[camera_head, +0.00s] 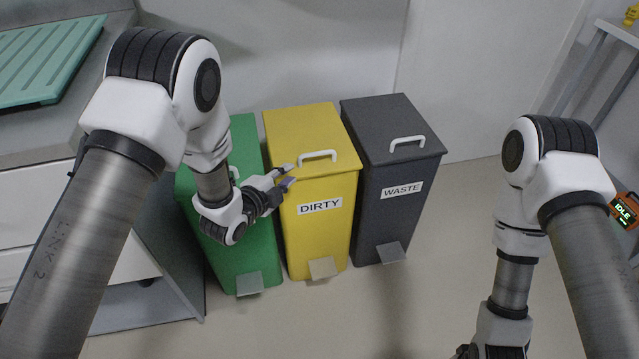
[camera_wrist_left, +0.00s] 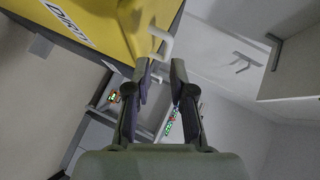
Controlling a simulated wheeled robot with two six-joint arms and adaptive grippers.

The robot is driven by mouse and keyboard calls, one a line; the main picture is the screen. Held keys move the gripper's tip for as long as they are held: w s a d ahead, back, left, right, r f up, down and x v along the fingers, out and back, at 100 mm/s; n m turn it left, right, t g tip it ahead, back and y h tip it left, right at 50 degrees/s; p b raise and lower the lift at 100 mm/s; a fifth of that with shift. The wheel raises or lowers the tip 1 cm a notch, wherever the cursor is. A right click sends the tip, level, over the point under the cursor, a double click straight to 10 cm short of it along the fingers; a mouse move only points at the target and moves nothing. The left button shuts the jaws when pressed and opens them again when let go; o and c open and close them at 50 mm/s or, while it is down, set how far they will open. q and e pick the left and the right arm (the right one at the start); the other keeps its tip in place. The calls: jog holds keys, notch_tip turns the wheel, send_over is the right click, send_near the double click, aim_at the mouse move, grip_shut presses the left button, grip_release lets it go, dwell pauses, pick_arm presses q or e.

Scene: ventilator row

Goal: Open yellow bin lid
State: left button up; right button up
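The yellow bin (camera_head: 325,240), labelled DIRTY, stands between a green and a dark grey bin, its lid (camera_head: 300,128) closed. A white handle (camera_head: 318,155) is on the lid near its front edge. My left gripper (camera_head: 289,176) is at the front left of the lid, just left of the handle, open and empty. In the left wrist view the handle (camera_wrist_left: 161,43) shows just beyond the open left fingers (camera_wrist_left: 162,76), apart from them. My right gripper (camera_head: 480,351) is at the bottom edge, mostly cut off; its fingers do not show clearly.
The green bin (camera_head: 240,255) is partly hidden behind my left arm. The grey WASTE bin (camera_head: 395,135) stands close on the right. Each bin has a front pedal. A counter with a teal tray (camera_head: 45,60) is at left. Floor right of the bins is clear.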

aim_at(319, 154)
pick_arm(q)
jog(key=w+d+m+b, duration=0.1)
jog(key=b, duration=0.1)
jog(key=w+d+f+m+t+h+b, duration=0.1)
jog(key=w+d+b, duration=0.1)
jog(key=shift+w+d+h, duration=0.1)
jog(key=shift+d+h, duration=0.05)
jog(key=shift+h, duration=0.15)
jog(key=x, duration=0.2)
jog(key=b+x, duration=0.1)
jog(key=x, duration=0.4)
jog(key=shift+w+d+r+b, duration=0.2)
jog(key=shift+w+b, duration=0.15)
jog(key=shift+b, duration=0.05)
grip_shut()
pick_arm(e)
notch_tip(319, 154, down, 10)
jog(key=shift+r, duration=0.25)
